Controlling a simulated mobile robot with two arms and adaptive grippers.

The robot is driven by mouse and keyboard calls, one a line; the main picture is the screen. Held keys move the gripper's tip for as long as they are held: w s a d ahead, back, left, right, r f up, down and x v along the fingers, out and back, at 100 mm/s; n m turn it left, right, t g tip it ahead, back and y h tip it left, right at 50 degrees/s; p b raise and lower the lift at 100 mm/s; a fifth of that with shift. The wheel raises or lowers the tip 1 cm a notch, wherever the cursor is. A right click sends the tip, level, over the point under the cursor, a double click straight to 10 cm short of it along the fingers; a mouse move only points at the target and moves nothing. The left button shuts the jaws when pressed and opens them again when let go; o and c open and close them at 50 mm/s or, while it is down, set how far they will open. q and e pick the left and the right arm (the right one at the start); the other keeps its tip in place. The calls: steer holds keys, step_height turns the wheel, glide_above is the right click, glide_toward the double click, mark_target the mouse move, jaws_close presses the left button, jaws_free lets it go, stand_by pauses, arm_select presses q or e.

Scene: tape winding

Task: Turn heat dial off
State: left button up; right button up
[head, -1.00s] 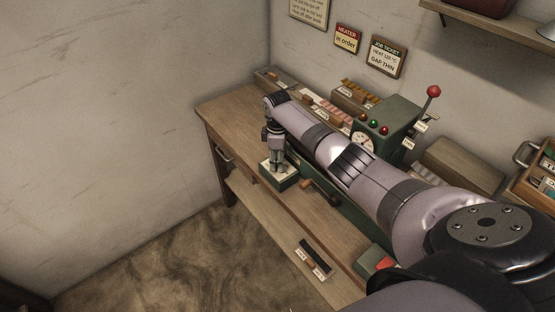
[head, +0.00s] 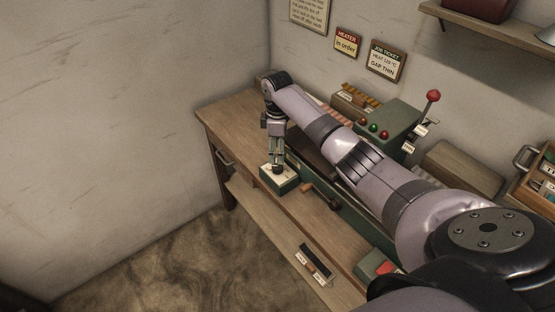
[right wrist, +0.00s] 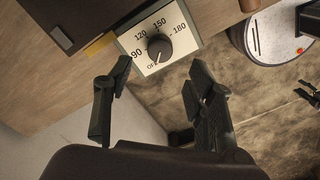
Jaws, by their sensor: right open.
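The heat dial is a dark round knob (right wrist: 158,47) on a pale plate (right wrist: 178,20) marked OFF, 90, 120, 150 and 180. A light mark on the knob is on its lower side, near OFF; its exact setting is hard to read. In the head view the plate tops a small green box (head: 279,184) at the bench's front edge. My right gripper (head: 277,160) points down over it. In the right wrist view its fingers (right wrist: 158,70) are open and empty, one to either side and short of the knob. Dark finger-like parts (right wrist: 308,92) at the right edge may be my left gripper.
The wooden bench (head: 235,118) runs along the wall. A wooden-handled crank (head: 320,196) is right of the dial box. A green box with lamps (head: 388,122) and a red-knobbed lever (head: 433,96) stand behind my right arm. A lower shelf (head: 262,212) lies beneath.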

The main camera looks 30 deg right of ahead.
step_height(320, 180, up, 5)
steer(key=shift+r, duration=0.1)
stand_by(0.6)
